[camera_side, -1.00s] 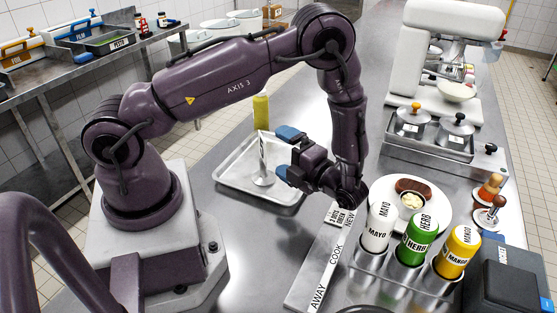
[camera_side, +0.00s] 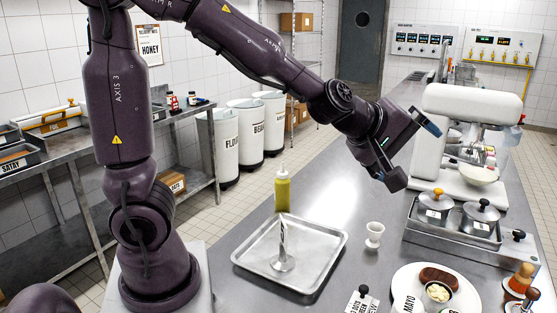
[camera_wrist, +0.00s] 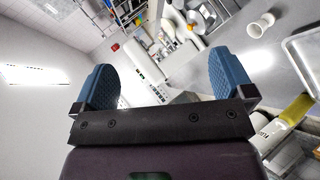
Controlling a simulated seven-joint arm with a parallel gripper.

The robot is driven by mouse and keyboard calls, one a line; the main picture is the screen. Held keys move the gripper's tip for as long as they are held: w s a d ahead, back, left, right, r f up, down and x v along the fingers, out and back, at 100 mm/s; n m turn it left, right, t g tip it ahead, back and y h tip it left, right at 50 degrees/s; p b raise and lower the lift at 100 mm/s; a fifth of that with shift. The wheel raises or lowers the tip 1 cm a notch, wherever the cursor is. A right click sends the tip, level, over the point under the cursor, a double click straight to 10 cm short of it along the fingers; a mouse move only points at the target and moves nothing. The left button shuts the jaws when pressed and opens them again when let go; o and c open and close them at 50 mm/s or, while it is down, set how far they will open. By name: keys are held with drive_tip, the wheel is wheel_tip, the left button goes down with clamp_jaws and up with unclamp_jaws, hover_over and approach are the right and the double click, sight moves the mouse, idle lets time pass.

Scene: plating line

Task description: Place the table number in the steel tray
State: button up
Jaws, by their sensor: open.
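The table number (camera_side: 282,262), a pale upright card on a round metal base, stands in the steel tray (camera_side: 325,272) in the side view. It is inside the rim, left of the tray's middle, and nothing holds it. My gripper (camera_side: 413,153) is raised above the bench, to the upper right of the tray and well apart from it. In the wrist view my gripper (camera_wrist: 160,80) has its two blue fingers wide apart with nothing between them. Part of the tray (camera_wrist: 300,48) shows at that view's right edge; the table number is not clear there.
A yellow-green squeeze bottle (camera_side: 282,190) stands at the tray's far edge. A small white cup (camera_side: 375,234) stands to the tray's right. A plate with food (camera_side: 412,283), lidded pots (camera_side: 480,218) and a white mixer (camera_side: 462,140) are farther right.

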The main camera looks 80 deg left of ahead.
drive_tip(key=s+a+m+g, duration=0.1)
drive_tip(key=s+m+g, duration=0.5)
drive_tip(key=s+m, duration=0.9)
drive_tip(key=s, duration=0.6)
drive_tip(key=shift+s+r+m, duration=0.15)
drive_tip(key=shift+r+m, duration=0.05)
drive_tip(key=shift+m, duration=0.2)
